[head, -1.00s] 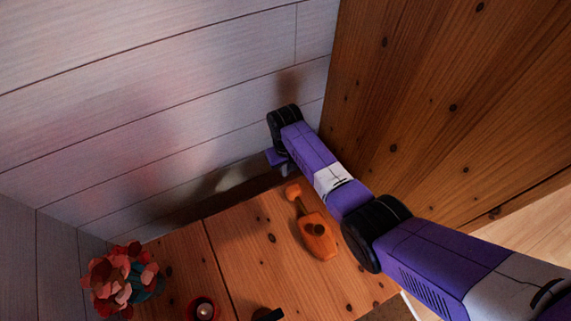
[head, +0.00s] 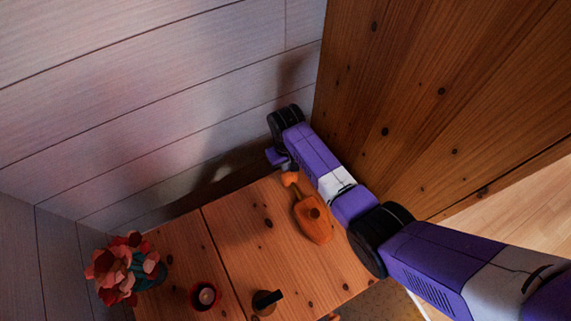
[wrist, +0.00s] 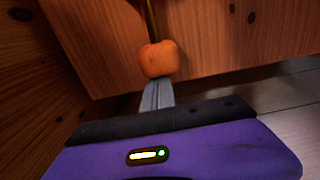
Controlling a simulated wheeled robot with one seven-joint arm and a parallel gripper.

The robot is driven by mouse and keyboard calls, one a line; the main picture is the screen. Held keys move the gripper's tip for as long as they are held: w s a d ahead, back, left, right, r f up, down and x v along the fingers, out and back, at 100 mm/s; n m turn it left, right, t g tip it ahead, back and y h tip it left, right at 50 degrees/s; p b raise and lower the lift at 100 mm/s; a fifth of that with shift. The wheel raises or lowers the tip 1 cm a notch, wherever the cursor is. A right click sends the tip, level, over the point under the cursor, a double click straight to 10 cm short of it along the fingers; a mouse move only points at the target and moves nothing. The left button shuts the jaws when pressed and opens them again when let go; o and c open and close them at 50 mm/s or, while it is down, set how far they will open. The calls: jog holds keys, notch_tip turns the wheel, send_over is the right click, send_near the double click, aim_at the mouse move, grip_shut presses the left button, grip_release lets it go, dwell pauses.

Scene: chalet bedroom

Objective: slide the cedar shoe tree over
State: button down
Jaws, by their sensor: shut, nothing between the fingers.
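The cedar shoe tree (head: 311,218) is orange wood, with a wide block at one end and a small knob (head: 290,179) at the other. It lies on the wooden tabletop (head: 240,238), its knob at the edge by the white wall. My gripper (wrist: 157,88) is shut and empty. In the wrist view its fingertips are right at the knob (wrist: 159,59); I cannot tell whether they touch. A thin rod runs from the knob, and the block is out of that view. In the head view my wrist hides most of the fingers.
A tall wooden panel (head: 420,90) rises close along my arm's right side. The tabletop left of the shoe tree is clear.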

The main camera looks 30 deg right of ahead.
jog(key=s+p, duration=0.8)
jog(key=s, duration=0.1)
jog(key=shift+s+r, duration=0.15)
jog(key=shift+s, duration=0.4)
notch_tip(320, 180, up, 8)
jog(key=p, duration=0.1)
jog(key=shift+f+p, duration=0.25)
jog(key=shift+p, duration=0.1)
